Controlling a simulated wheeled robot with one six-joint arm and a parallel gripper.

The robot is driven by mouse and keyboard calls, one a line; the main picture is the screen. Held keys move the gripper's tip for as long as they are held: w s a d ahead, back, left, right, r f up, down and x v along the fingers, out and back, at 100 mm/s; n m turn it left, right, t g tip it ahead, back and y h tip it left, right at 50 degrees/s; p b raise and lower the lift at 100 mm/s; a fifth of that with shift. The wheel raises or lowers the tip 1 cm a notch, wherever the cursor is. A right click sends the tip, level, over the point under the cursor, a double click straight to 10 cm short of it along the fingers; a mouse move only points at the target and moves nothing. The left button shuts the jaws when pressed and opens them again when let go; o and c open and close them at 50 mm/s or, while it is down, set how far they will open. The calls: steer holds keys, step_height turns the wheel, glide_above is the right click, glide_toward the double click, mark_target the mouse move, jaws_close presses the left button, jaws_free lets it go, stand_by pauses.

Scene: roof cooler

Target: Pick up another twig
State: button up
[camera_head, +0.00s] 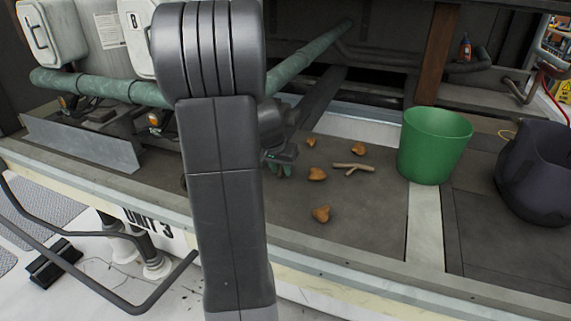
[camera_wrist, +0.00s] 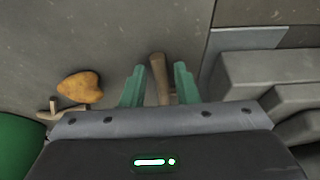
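In the wrist view, my gripper (camera_wrist: 159,82) is open, with its two green fingers on either side of a brown twig (camera_wrist: 158,75). The fingers look apart from the twig, with a gap on each side. In the head view, my arm hides most of the gripper (camera_head: 278,170) and this twig. A second, forked twig (camera_head: 352,168) lies on the dark surface between the leaves and the green bucket; part of it also shows at the left of the wrist view (camera_wrist: 66,108).
Several orange-brown leaves (camera_head: 317,174) lie around the forked twig. A green bucket (camera_head: 433,150) stands right of them, with a dark bag (camera_head: 535,175) farther right. Green pipes (camera_head: 110,88) and a metal plate (camera_head: 80,143) are at the left. A grey stepped block (camera_wrist: 265,75) is right of the fingers.

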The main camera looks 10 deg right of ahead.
jaws_close()
steer(key=shift+r, duration=0.1)
